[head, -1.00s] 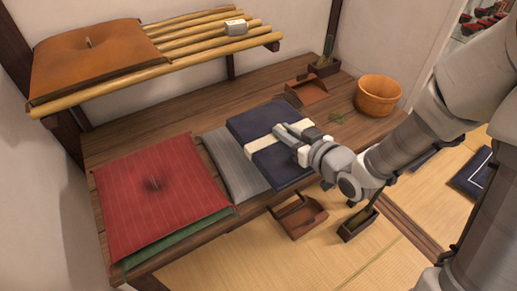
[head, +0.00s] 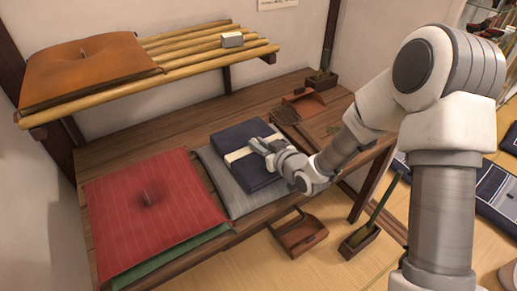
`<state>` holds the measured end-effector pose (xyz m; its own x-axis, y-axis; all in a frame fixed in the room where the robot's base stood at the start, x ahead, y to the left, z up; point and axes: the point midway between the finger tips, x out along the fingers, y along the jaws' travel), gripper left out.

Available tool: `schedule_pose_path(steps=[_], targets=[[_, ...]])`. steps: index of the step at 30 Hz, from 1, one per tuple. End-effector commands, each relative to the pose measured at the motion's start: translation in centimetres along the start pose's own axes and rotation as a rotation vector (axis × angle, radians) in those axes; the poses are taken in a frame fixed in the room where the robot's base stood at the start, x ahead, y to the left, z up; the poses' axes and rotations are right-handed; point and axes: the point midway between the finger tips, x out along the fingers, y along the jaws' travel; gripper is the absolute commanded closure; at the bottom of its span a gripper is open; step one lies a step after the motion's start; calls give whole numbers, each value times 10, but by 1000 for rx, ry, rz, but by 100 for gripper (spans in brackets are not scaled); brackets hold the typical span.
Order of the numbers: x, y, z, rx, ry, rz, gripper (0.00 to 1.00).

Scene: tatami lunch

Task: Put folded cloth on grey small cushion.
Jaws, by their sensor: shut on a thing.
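The folded cloth (head: 236,141) is a dark navy block with a cream band across it, in the head view near the middle of the wooden bench. My gripper (head: 262,147) is shut on the cloth at the band, on its right side. The grey small cushion (head: 222,186) is flat and striped. The cloth covers much of its upper and right part, while its left and front edges show. I cannot tell whether the cloth touches the cushion or hangs just above it.
A red cushion (head: 150,225) on a green one (head: 170,262) lies left of the grey cushion. A slatted shelf above holds an orange cushion (head: 85,68) and a small pale box (head: 232,40).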

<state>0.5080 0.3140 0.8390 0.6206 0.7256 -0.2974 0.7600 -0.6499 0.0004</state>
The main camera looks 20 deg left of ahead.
Motion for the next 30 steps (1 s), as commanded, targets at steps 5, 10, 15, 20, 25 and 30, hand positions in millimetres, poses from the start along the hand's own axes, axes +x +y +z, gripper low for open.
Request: schedule_pose_path(steps=[5, 10, 15, 20, 25, 30], targets=[[4, 0, 11, -2, 3, 0, 100], [4, 0, 11, -1, 3, 0, 100], [4, 0, 13, -1, 1, 0, 70], [4, 0, 13, -1, 1, 0, 51], [4, 0, 13, -1, 1, 0, 51], [3, 0, 9, -1, 1, -1, 51]])
